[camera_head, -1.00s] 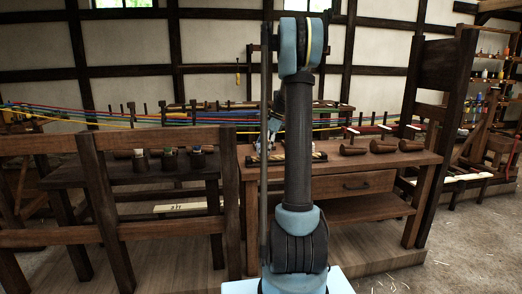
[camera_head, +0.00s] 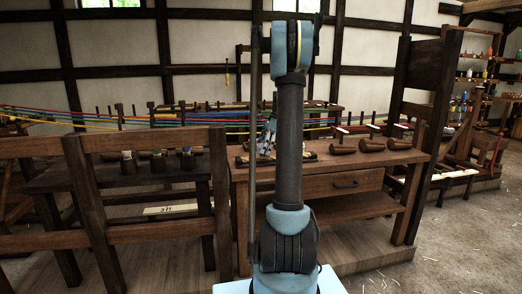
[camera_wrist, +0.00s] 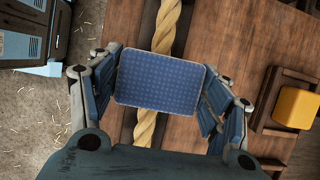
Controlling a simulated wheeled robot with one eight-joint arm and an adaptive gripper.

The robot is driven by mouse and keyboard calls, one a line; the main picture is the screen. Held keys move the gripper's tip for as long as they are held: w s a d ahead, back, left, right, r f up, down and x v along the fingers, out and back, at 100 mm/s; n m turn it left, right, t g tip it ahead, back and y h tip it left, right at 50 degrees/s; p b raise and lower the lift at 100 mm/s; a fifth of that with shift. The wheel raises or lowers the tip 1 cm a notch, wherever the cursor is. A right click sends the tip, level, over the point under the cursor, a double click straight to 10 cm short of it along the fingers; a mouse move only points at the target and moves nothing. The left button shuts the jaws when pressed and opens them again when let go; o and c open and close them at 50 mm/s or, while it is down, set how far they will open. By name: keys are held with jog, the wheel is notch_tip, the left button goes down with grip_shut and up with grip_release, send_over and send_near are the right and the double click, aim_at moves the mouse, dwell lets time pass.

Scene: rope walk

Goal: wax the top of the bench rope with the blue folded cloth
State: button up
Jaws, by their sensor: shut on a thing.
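The blue folded cloth (camera_wrist: 160,80) is a flat, quilted pad with rounded corners in the middle of the wrist view. My gripper (camera_wrist: 158,86) is shut on it, with a finger on its left and right sides. The bench rope (camera_wrist: 146,128) is thick, tan and twisted. It runs up and down the wrist view under the cloth, which hides its middle stretch. I cannot tell whether the cloth touches the rope. In the head view my arm hides most of the gripper and the cloth.
The wooden bench (camera_head: 345,181) has a drawer and several brown wooden tools (camera_head: 372,145) on top. A yellow block (camera_wrist: 296,107) sits in a wooden holder right of the rope. A railing (camera_head: 150,236) stands at the left. Straw-strewn floor (camera_head: 450,240) is open at right.

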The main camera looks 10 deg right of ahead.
jog(key=shift+d+r, duration=0.1)
jog(key=shift+d, duration=4.35)
jog(key=shift+d+f, duration=0.2)
jog(key=shift+d, duration=3.4)
jog(key=shift+d+r, duration=0.1)
jog(key=shift+d, duration=3.3)
jog(key=shift+a, duration=0.1)
jog(key=shift+a+r, duration=0.1)
jog(key=shift+a, duration=5.2)
jog(key=shift+a, duration=1.75)
